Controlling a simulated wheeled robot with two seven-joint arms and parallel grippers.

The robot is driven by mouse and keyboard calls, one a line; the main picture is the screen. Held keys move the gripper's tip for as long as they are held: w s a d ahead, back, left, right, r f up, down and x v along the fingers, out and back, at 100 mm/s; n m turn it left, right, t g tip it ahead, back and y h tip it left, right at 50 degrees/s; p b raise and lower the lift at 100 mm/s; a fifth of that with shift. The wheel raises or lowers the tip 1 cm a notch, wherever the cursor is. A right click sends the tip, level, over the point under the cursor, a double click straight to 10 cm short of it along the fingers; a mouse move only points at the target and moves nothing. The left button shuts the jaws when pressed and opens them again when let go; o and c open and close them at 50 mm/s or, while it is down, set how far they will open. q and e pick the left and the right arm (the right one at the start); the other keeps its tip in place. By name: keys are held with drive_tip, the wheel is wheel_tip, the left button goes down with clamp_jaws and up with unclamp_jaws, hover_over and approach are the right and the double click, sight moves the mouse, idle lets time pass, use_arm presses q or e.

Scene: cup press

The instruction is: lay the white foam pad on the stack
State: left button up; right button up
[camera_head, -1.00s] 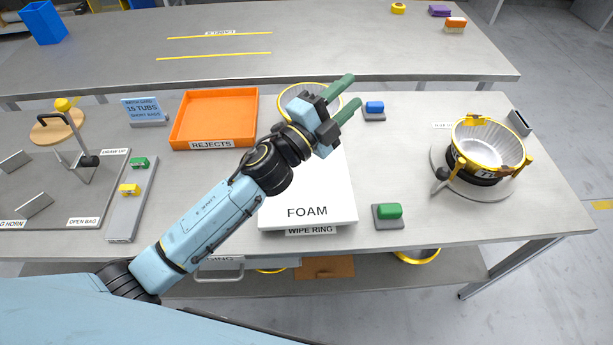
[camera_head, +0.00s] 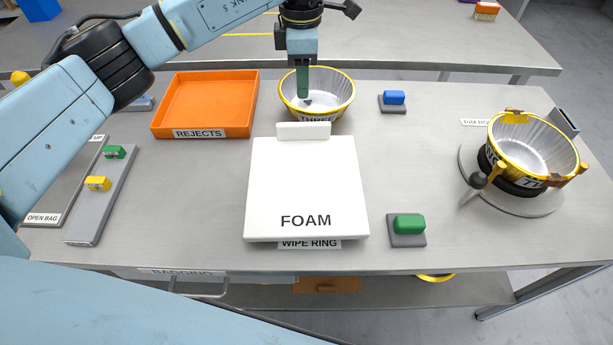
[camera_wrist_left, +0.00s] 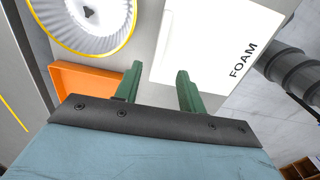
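A white slab marked FOAM (camera_head: 305,185) lies flat on the bench in the middle, with a small white raised piece (camera_head: 303,131) at its far edge. It also shows in the wrist view (camera_wrist_left: 205,45). My left gripper (camera_head: 302,95) points down in front of a ribbed silver tub with a yellow rim (camera_head: 341,92), beyond the slab. In the wrist view the left gripper's green fingers (camera_wrist_left: 157,80) are apart with nothing between them. At the right, a yellow-rimmed silver tub (camera_head: 535,145) sits in a round clamp fixture. I cannot tell which tub holds the stack.
An orange REJECTS tray (camera_head: 205,100) lies left of the near tub. A green button (camera_head: 409,224) and a blue button (camera_head: 394,98) stand right of the slab. A grey strip with green and yellow buttons (camera_head: 100,205) lies left. The bench between slab and clamp fixture is mostly clear.

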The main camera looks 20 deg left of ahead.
use_arm(q)
drive_tip(key=b, duration=0.1)
hover_over(303, 124)
wheel_tip(303, 124, down, 6)
drive_tip(key=shift+a+f, duration=0.1)
drive_tip(key=shift+f, duration=0.15)
drive_tip(key=shift+f+b, duration=0.65)
drive_tip(key=shift+f, duration=2.55)
use_arm(e)
drive_tip(key=w+r, duration=0.4)
drive_tip(key=w, duration=0.1)
drive_tip(key=shift+w+a, duration=0.2)
drive_tip(key=shift+a, duration=0.25)
use_arm(q)
clamp_jaws()
